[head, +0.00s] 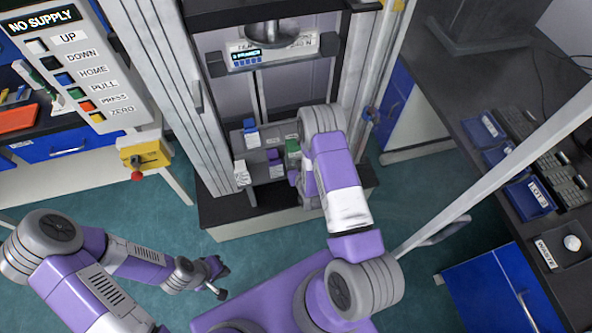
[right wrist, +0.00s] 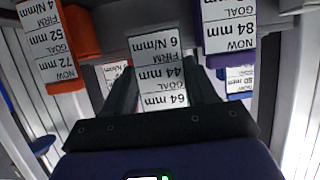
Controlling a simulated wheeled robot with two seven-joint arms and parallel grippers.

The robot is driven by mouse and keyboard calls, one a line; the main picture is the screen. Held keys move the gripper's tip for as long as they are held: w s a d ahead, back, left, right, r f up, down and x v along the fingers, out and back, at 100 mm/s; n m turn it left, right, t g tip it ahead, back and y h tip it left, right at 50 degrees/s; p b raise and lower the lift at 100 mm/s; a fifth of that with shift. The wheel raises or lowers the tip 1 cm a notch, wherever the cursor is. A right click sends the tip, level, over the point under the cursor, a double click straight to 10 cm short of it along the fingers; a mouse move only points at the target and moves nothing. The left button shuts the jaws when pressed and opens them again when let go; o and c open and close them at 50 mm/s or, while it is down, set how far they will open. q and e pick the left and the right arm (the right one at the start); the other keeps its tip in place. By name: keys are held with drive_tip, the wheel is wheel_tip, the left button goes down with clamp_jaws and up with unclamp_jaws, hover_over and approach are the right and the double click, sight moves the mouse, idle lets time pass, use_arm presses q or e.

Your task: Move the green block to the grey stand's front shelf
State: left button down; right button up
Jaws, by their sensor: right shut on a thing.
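The green block (head: 292,148) is at the grey stand (head: 262,172), right of the purple block (head: 273,156), partly hidden by my right arm. My right gripper (head: 297,178) is at its front, its fingertips mostly hidden in the head view. In the right wrist view, the fingers (right wrist: 160,90) are shut on either side of a block with a white label reading 64 mm, goal 44 mm, firm 6 N/mm; its place beside the purple block fits the green one. I cannot tell whether it is lifted. My left gripper (head: 220,281) is empty and looks open, low over the floor.
A blue block (head: 250,132) and a white-labelled block (head: 241,172) stand left on the stand. Machine columns rise on both sides.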

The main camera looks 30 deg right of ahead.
drive_tip(key=shift+f+b, duration=0.65)
drive_tip(key=shift+f, duration=2.3)
drive_tip(key=shift+f, duration=0.1)
drive_tip(key=o, duration=0.7)
drive_tip(key=shift+f, duration=0.1)
drive_tip(key=shift+o, duration=0.7)
